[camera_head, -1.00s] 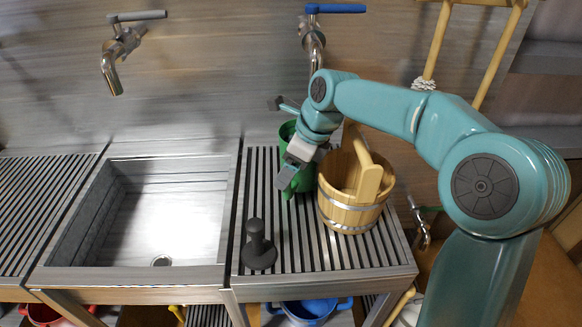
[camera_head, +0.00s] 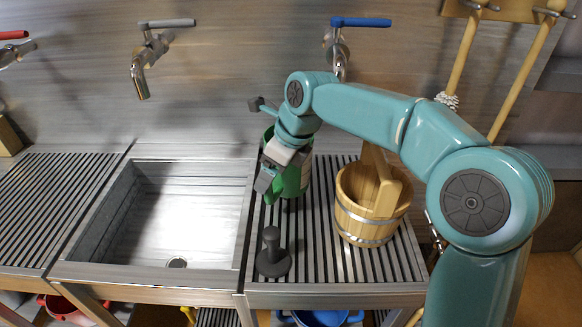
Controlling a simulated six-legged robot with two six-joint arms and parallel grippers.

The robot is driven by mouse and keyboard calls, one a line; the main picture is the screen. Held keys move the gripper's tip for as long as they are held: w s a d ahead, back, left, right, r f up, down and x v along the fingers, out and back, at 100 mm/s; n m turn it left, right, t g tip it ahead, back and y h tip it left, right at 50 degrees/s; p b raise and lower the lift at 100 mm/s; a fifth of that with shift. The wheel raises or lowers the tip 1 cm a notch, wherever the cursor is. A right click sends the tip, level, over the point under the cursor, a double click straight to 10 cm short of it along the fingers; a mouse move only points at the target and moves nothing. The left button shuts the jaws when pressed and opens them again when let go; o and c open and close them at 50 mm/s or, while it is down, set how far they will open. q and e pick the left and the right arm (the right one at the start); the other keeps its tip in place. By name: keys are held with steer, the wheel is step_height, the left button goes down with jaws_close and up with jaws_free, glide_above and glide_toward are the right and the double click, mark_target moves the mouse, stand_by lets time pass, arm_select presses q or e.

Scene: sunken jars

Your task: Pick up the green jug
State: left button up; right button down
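The green jug (camera_head: 299,180) stands out behind my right gripper on the right-hand slatted drainboard, left of the wooden bucket. My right gripper (camera_head: 266,184) reaches in from the right and points down at the jug's left side. It appears shut on the jug there, since the jug has moved along with it. The wrist hides the jug's upper middle, and the fingers' contact is hard to see. I cannot tell whether the jug's base is clear of the slats. My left gripper is not in view.
A wooden bucket (camera_head: 357,220) stands right of the jug. A dark plunger-like object (camera_head: 272,258) stands near the drainboard's front edge. The empty sink (camera_head: 190,220) lies to the left. A blue-handled tap (camera_head: 342,45) is on the wall behind my arm.

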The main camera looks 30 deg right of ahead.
steer(key=w+a, duration=0.4)
steer(key=a, duration=0.5)
steer(key=shift+w+a+r+p, duration=0.15)
steer(key=shift+w+p, duration=0.05)
steer(key=shift+p, duration=0.1)
stand_by(0.4)
steer(key=c, duration=0.8)
jaws_free()
steer(key=c, duration=1)
steer(key=shift+r, duration=0.1)
